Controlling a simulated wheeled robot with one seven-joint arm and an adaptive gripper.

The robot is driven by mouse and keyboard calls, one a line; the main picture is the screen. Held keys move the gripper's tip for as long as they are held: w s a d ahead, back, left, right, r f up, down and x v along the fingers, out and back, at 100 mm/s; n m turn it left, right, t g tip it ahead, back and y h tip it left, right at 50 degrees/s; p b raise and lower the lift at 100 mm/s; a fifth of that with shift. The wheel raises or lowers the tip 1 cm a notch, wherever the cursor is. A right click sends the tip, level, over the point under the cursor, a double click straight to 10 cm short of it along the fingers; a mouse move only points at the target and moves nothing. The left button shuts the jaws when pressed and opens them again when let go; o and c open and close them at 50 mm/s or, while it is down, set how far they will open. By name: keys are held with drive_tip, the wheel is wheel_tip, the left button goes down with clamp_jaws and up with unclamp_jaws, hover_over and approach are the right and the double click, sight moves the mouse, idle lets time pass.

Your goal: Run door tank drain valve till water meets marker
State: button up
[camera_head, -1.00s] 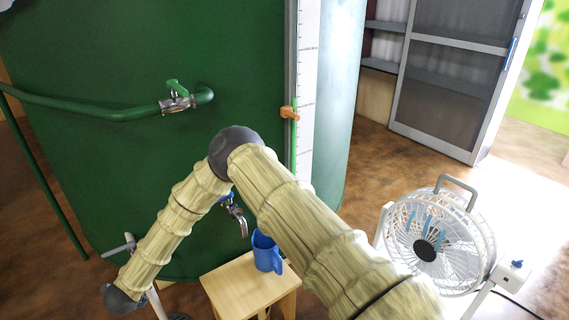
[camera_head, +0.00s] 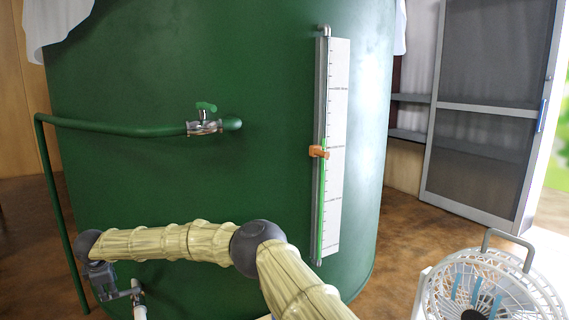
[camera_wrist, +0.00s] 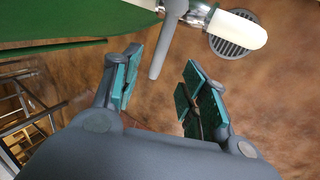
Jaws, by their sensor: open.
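The big green door tank (camera_head: 240,60) fills the middle of the head view. Its upright gauge (camera_head: 332,200) shows a green water column (camera_head: 323,215) whose top looks slightly above the orange marker (camera_head: 319,152). The drain valve (camera_head: 136,290) is low on the tank's left, with a white spout (camera_head: 140,313). In the wrist view its grey lever (camera_wrist: 168,40) hangs down, its end between my fingertips in the picture; the white spout (camera_wrist: 238,30) points right. My gripper (camera_wrist: 160,70) is open, with no clear contact on the lever. It also shows in the head view (camera_head: 112,293), beside the valve.
A green pipe (camera_head: 110,125) with a green-handled valve (camera_head: 205,120) enters the tank higher up. A floor drain grate (camera_wrist: 232,48) lies below the spout. A white fan (camera_head: 485,290) stands at front right, a screen door (camera_head: 480,110) behind. Brown floor (camera_head: 410,240) is open on the right.

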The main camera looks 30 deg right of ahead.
sight(121, 294)
drive_tip(key=shift+b+x, duration=3.35)
drive_tip(key=shift+x, duration=0.55)
drive_tip(key=shift+r, duration=0.2)
drive_tip(key=c, duration=0.3)
clamp_jaws()
